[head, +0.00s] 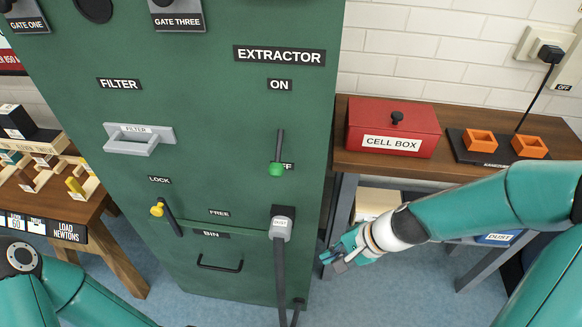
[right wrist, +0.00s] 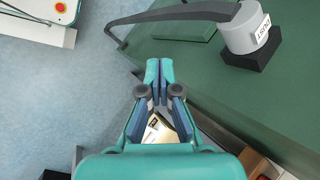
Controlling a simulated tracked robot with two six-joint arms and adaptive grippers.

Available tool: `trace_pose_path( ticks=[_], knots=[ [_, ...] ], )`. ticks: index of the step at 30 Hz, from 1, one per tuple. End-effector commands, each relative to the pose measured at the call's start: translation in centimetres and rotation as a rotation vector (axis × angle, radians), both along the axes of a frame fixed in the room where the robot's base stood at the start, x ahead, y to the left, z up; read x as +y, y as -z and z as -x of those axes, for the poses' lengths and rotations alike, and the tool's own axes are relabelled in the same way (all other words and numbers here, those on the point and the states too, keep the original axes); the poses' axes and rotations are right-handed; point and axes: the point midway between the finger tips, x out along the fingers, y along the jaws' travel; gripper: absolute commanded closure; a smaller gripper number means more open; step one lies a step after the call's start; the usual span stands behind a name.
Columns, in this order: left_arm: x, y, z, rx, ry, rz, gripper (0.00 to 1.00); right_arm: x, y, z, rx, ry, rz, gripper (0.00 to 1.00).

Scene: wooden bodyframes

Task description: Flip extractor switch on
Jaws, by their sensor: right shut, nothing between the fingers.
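The extractor switch is a dark lever with a green knob (head: 276,168) on the green cabinet (head: 225,75). Its knob hangs down beside the partly hidden OFF label, below the ON label (head: 279,85). The EXTRACTOR sign (head: 279,56) is above. My right gripper (head: 331,263) is shut and empty, low at the right side of the cabinet, below and right of the switch and apart from it. In the right wrist view the closed fingers (right wrist: 159,70) point along the cabinet; the switch does not show there. My left arm enters at lower left, its gripper out of frame.
A grey hose connector (head: 281,228) sticks out below the switch; it also shows in the right wrist view (right wrist: 246,28). A wooden bench (head: 345,166) with a red cell box (head: 393,126) stands at right. A lock lever with a yellow knob (head: 157,209) is at left.

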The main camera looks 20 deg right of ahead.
Motion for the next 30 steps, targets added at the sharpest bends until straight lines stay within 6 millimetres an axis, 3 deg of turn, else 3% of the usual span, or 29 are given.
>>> trace_pose_path(
  ticks=[1,6,9,13,18,30],
  knots=[
    [0.0,-0.1,0.0,0.000,0.000,0.000,1.00,-0.2,-2.9,-0.8,-0.035,0.065,-0.057,1.00],
    [0.0,-0.3,0.0,0.000,0.000,0.000,1.00,0.0,-12.0,-2.4,-0.143,0.227,-0.285,1.00],
    [0.0,-0.3,0.0,0.000,0.000,0.000,1.00,0.1,-16.7,-2.8,-0.209,0.280,-0.399,1.00],
    [0.0,-0.4,0.0,0.000,0.000,0.000,1.00,0.1,-21.0,-2.8,-0.274,0.315,-0.504,1.00],
    [0.0,-0.4,0.0,0.000,0.000,0.000,1.00,0.1,-23.2,-2.7,-0.310,0.331,-0.561,1.00],
    [0.0,-0.4,0.0,0.000,0.000,0.000,1.00,0.3,-23.2,-2.9,-0.310,0.329,-0.564,1.00]
  ],
)
